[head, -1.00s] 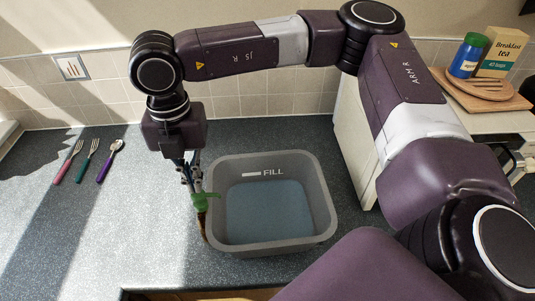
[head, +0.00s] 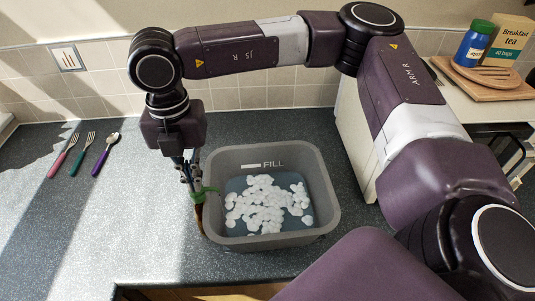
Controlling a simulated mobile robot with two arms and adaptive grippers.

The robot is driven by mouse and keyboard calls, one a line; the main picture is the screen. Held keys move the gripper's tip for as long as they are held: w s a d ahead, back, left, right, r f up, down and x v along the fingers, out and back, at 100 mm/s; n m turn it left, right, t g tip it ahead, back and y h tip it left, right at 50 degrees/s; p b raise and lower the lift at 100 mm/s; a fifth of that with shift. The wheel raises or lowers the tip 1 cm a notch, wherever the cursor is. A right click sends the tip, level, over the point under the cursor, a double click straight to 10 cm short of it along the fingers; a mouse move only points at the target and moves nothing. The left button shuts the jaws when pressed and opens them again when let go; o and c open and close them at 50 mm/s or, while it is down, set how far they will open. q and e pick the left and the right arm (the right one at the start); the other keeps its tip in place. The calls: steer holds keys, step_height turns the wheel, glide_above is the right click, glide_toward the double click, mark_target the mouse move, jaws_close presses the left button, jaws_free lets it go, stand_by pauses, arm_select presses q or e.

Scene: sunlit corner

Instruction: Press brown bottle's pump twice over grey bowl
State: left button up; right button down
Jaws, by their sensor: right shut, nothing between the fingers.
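The grey bowl (head: 325,205) is a square basin marked "FILL" on the worktop, with bluish liquid and many white foam blobs in it. The brown bottle (head: 201,218) stands against the bowl's left side, mostly hidden by the rim and my gripper. I cannot tell how far the pump is pressed down. My left gripper is not in view.
Two forks and a spoon with coloured handles (head: 104,160) lie at the left. A white cabinet (head: 355,135) at the right bears a wooden board (head: 490,90), a blue jar (head: 473,45) and a tea box (head: 508,40). The worktop's left front is clear.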

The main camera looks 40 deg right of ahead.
steer(key=shift+r, duration=1.55)
steer(key=shift+f, duration=0.15)
steer(key=shift+f+b, duration=1.55)
steer(key=shift+r, duration=0.25)
steer(key=shift+r+p, duration=0.55)
steer(key=shift+r, duration=0.9)
